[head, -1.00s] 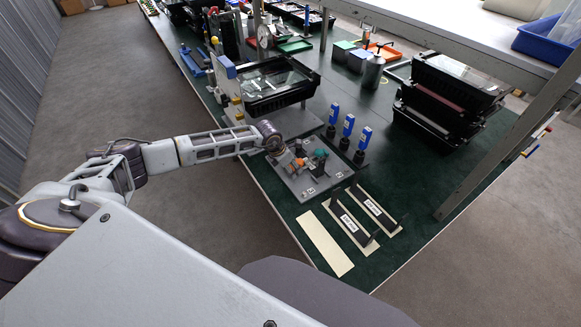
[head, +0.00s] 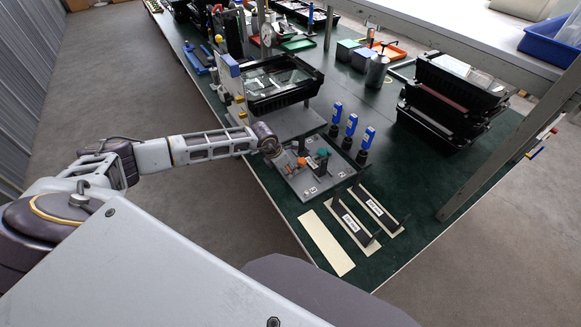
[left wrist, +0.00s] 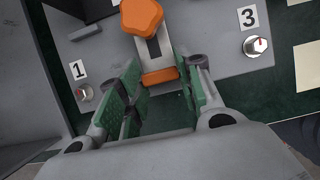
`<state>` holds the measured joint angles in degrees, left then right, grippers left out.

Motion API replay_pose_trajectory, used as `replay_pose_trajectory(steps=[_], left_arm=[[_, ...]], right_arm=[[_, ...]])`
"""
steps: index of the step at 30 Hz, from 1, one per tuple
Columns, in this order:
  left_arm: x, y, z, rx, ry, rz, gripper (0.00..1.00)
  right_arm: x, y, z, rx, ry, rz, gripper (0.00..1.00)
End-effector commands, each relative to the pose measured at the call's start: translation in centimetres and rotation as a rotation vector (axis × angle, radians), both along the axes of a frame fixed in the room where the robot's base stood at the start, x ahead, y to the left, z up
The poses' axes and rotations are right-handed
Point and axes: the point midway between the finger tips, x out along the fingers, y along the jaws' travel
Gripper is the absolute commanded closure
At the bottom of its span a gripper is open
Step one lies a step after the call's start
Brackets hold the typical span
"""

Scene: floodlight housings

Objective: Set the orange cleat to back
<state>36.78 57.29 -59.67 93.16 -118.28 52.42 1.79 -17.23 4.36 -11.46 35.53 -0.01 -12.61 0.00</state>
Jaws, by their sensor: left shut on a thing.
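The orange cleat (head: 301,161) stands on a grey fixture plate (head: 311,187) at the table's near edge. In the left wrist view the cleat (left wrist: 142,16) has a rounded orange head, a grey-and-black middle and an orange end block. My left gripper (head: 287,158) reaches it from the left. In the left wrist view the gripper's green-padded fingers (left wrist: 158,82) lie on both sides of the cleat's end block, shut on it. The exact contact is partly hidden. A teal part (head: 323,153) sits beside the cleat on the plate. My right gripper is not in view.
Several blue-topped posts (head: 351,125) stand just behind the plate. Cream strips (head: 326,242), two with black handles, lie in front. A black-framed floodlight housing (head: 284,84) stands behind, and stacked black housings (head: 452,105) at right. Plate knobs (left wrist: 257,45) flank the cleat.

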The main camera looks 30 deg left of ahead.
Motion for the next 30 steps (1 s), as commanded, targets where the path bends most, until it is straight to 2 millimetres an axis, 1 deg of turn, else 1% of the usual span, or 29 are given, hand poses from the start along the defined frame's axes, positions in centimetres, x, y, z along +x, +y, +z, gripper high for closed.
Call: replay_pose_trajectory(steps=[6, 7, 12, 23, 30], left_arm=[[-0.2, 0.3, -0.2, 0.006, 0.008, 0.001, 1.00], [-0.3, 0.3, -0.2, 0.006, 0.008, 0.001, 0.63], [-0.2, 0.2, -0.2, 0.005, 0.007, 0.001, 0.43], [-0.1, 0.2, -0.1, 0.004, 0.005, 0.001, 0.43], [-0.5, 0.4, 0.9, 0.003, 0.004, 0.001, 0.43]], right_arm=[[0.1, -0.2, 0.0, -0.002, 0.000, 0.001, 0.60], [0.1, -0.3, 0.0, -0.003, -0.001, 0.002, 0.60], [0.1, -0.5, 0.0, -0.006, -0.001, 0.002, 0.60], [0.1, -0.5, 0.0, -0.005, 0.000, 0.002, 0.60], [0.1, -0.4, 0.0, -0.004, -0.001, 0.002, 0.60]])
